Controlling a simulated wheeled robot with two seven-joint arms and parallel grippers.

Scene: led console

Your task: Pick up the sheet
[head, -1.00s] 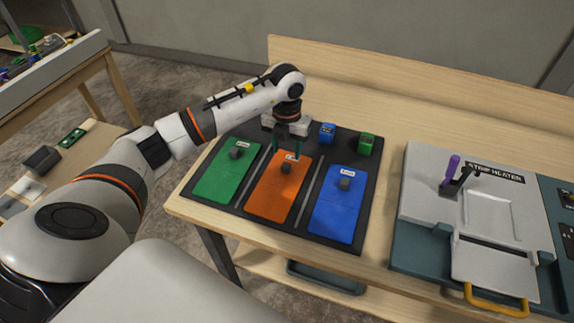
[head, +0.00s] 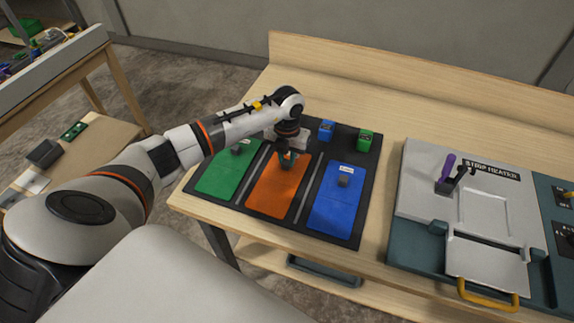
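Three flat sheets lie side by side on a black tray: a green sheet (head: 222,180), an orange sheet (head: 270,196) and a blue sheet (head: 335,208). My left gripper (head: 288,164) points down at the orange sheet's knob. Its fingers look closed around that knob and mostly hide it. The orange sheet still lies flat in its slot. My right gripper is out of view.
A blue block (head: 327,131) and a green block (head: 366,140) stand at the tray's far edge, close to my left gripper. A strip heater (head: 420,195) with a purple-handled lever and yellow handle is at the right. Bare wooden table (head: 330,90) lies behind.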

